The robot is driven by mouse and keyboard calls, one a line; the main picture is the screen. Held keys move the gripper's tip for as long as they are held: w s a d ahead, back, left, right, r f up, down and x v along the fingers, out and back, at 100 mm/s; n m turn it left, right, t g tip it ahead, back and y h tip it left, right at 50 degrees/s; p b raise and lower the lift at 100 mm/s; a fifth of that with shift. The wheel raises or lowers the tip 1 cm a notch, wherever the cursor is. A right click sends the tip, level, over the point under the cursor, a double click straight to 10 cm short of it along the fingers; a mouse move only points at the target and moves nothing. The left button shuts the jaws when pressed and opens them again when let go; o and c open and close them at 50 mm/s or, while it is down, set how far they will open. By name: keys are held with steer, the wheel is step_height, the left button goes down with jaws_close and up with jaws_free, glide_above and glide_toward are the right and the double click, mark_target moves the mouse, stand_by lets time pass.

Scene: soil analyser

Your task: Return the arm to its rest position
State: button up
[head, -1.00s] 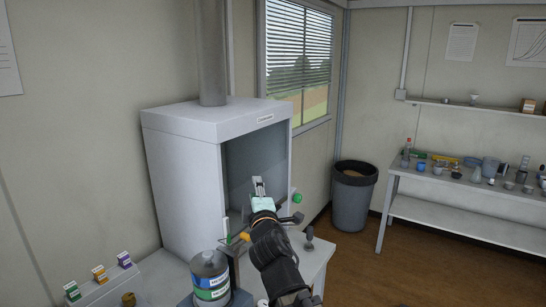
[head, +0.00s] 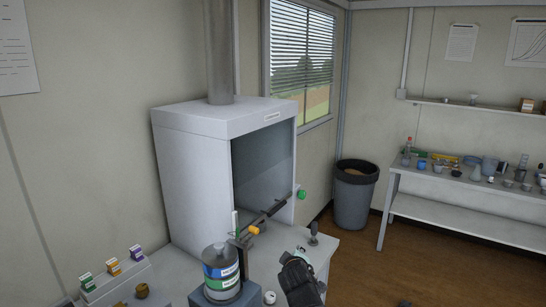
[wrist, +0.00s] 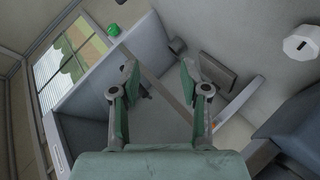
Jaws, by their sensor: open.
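My gripper (wrist: 160,82) is open in the wrist view, its two green-grey fingers apart with nothing between them. Behind the fingers is the fume hood interior, seen tilted. In the head view my dark arm (head: 298,278) is at the lower middle, in front of the hood and right of the labelled canister; its fingers cannot be made out there. The white fume hood (head: 190,180) stands open-fronted on the bench (head: 322,246). No object is held.
A labelled canister (head: 221,272) stands close left of my arm. A bar with an orange grip (head: 253,231) and a green knob (head: 302,194) crosses the hood opening. Small boxes (head: 114,267) are at left. A bin (head: 355,200) and a side bench (head: 470,212) stand right.

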steer(key=s+d+f+m+g, duration=0.4)
steer(key=s+d+f, duration=0.15)
steer(key=f, duration=0.65)
steer(key=s+d+f+m+g, duration=0.4)
steer(key=s+f, duration=0.3)
steer(key=f, duration=0.6)
steer(key=s+f+m+g+b, duration=0.2)
steer(key=s+f+g+b, duration=0.8)
steer(key=s+f, duration=2.4)
steer(key=s+g, duration=0.1)
steer(key=s, duration=0.3)
steer(key=shift+d+f+y, duration=0.25)
steer(key=shift+f+y, duration=0.05)
steer(key=shift+y, duration=0.1)
steer(key=shift+s+f, duration=0.1)
